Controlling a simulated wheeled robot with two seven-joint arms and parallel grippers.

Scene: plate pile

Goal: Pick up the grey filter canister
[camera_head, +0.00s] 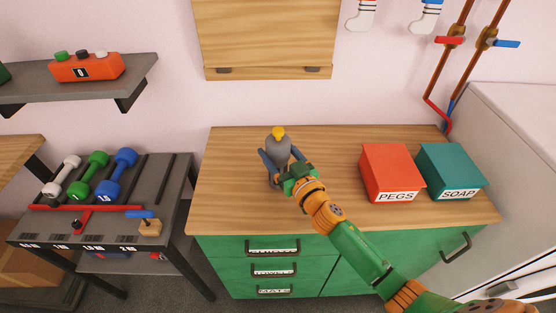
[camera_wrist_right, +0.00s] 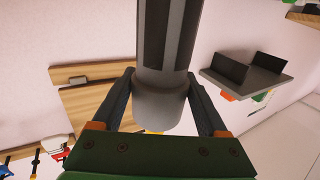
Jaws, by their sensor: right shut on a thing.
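The grey filter canister (camera_head: 278,144) has a yellow top and stands roughly upright over the left part of the wooden counter. My right gripper (camera_head: 281,160) reaches it from the front right, with one dark finger on each side, and is shut on it. In the right wrist view the canister (camera_wrist_right: 164,100) fills the space between the two fingers (camera_wrist_right: 160,82), with darker stripes along its body. Its lower part is partly hidden in the head view, so I cannot tell whether it touches the counter. My left gripper is not in view.
A red PEGS box (camera_head: 391,172) and a teal SOAP box (camera_head: 452,171) stand on the right of the wooden counter (camera_head: 225,205). A dumbbell rack (camera_head: 170,180) stands to the left. A wooden wall panel (camera_head: 265,35) hangs behind. The counter's left front is clear.

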